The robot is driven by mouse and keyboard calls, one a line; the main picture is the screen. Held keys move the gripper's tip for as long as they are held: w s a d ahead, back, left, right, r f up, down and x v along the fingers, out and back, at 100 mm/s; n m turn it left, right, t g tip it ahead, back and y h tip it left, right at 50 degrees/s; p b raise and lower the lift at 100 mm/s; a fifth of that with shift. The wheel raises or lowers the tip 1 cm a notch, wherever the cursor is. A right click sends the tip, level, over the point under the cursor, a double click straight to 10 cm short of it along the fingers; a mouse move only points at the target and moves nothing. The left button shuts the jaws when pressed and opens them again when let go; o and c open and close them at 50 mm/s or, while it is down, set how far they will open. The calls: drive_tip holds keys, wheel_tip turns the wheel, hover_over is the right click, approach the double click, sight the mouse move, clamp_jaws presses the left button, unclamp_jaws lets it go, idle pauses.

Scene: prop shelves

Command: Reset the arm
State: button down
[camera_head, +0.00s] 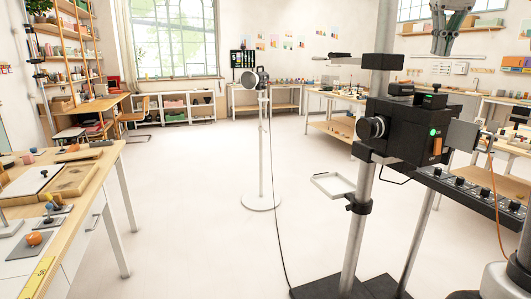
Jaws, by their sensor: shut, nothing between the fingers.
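My gripper (446,42) hangs at the top right of the head view, cut off by the upper edge of the picture. Its grey-green fingers point down and are shut, with nothing between them. In the picture it sits above and to the right of a black camera-like device (405,128) on a metal stand. It appears apart from everything around it. Most of the arm is out of view.
A wooden workbench (108,170) with boards and small props runs along the left. A lamp on a white stand (262,165) stands mid-room, its cable trailing forward. Shelves (190,103) and tables line the back. The pale floor (190,215) between is clear.

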drive_tip(key=s+a+f+n+t, duration=0.1)
drive_tip(key=s+a+f, duration=0.1)
drive_tip(key=s+f, duration=0.9)
drive_tip(key=s+a+f+n+t, duration=0.1)
drive_tip(key=s+a+f, duration=0.2)
drive_tip(key=s+f, duration=0.9)
wheel_tip(320, 180, down, 5)
drive_tip(key=shift+s+f+t, duration=0.15)
drive_tip(key=shift+t, duration=0.15)
